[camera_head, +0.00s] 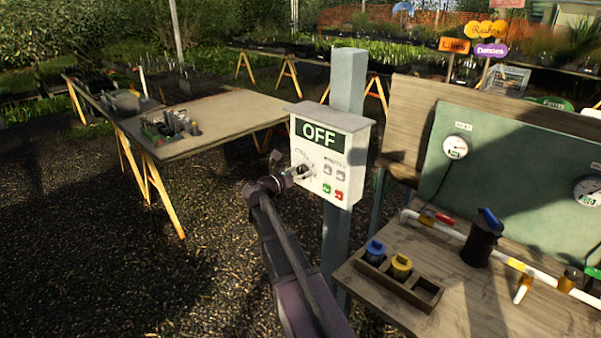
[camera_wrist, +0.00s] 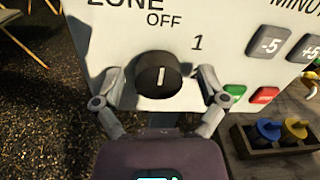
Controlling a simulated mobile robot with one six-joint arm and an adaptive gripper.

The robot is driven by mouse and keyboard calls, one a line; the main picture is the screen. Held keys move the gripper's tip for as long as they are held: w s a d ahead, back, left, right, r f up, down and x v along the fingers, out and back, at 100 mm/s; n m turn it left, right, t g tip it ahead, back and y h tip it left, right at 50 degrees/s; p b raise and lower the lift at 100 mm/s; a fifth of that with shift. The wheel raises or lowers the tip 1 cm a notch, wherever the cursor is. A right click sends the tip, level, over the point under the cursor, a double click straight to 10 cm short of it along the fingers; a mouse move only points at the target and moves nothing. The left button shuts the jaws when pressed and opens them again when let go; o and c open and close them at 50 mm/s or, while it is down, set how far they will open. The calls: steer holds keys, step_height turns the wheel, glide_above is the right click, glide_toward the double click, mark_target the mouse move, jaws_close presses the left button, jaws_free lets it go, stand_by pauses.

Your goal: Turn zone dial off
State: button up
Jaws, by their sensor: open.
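The white control box (camera_head: 333,150) is mounted on a grey post, and its display (camera_head: 319,136) reads OFF. In the wrist view the black zone dial (camera_wrist: 159,74) is on the panel below the OFF label (camera_wrist: 164,20). Its white pointer line stands nearly upright, toward OFF, and the 1 mark (camera_wrist: 197,42) is to its upper right. My gripper (camera_wrist: 161,84) is open, with one finger on each side of the dial; I cannot tell whether they touch it. In the head view my gripper (camera_head: 288,172) is at the box's lower left and partly hides the dial.
Grey -5 and +5 buttons (camera_wrist: 270,43), a green button (camera_wrist: 235,91) and a red button (camera_wrist: 265,95) are right of the dial. A wooden bench (camera_head: 470,310) with pipes and a holder of capped parts is to the right. A potting table (camera_head: 215,120) stands behind left.

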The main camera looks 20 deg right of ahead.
steer(key=shift+a, duration=0.1)
steer(key=v, duration=0.7)
stand_by(0.4)
steer(key=shift+a, duration=0.1)
steer(key=shift+s, duration=0.1)
steer(key=s+a+f+m+g+y, duration=0.35)
steer(key=s+f+m+y, duration=0.45)
steer(key=s+f+m, duration=0.45)
steer(key=s+a+f+m+g+y, duration=0.2)
steer(key=s+a+f+m+y, duration=0.4)
steer(key=s+a+m+y, duration=0.3)
steer(key=s+a+m, duration=0.2)
steer(key=a, duration=0.1)
steer(key=shift+a+f, duration=0.2)
stand_by(0.6)
